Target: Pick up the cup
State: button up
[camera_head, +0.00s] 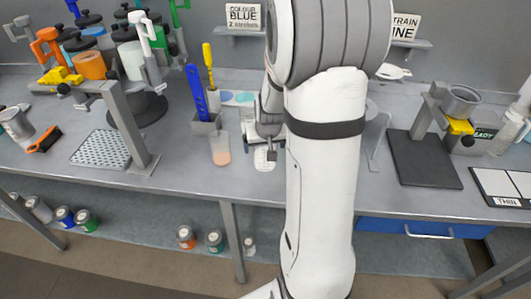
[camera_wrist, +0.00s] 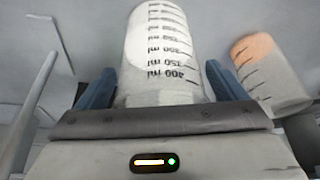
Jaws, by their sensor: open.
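A clear cup (camera_wrist: 165,50) with black ml markings and a white patch shows in the wrist view, between the two blue fingers of my gripper (camera_wrist: 160,82). The fingers are open, one on each side of it; whether they touch it I cannot tell. In the head view my gripper (camera_head: 268,130) is over the bench, with a pale marked thing, seemingly this cup (camera_head: 264,159), just below it. A second marked cup (camera_head: 221,151) with orange-pink contents stands to the left; it shows at the right in the wrist view (camera_wrist: 270,75).
A grey holder (camera_head: 205,126) with blue and yellow tools stands behind the second cup. A metal stand (camera_head: 122,120) and perforated plate (camera_head: 101,149) are left. A dark-based stand (camera_head: 423,160) is right. My arm hides the middle of the bench (camera_head: 190,172).

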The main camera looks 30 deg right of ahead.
jog(key=shift+c, duration=0.2)
jog(key=c, duration=1.1)
jog(key=shift+r, duration=0.15)
notch_tip(320, 180, up, 10)
jog(key=shift+f+b, duration=0.2)
jog(key=shift+b, duration=0.2)
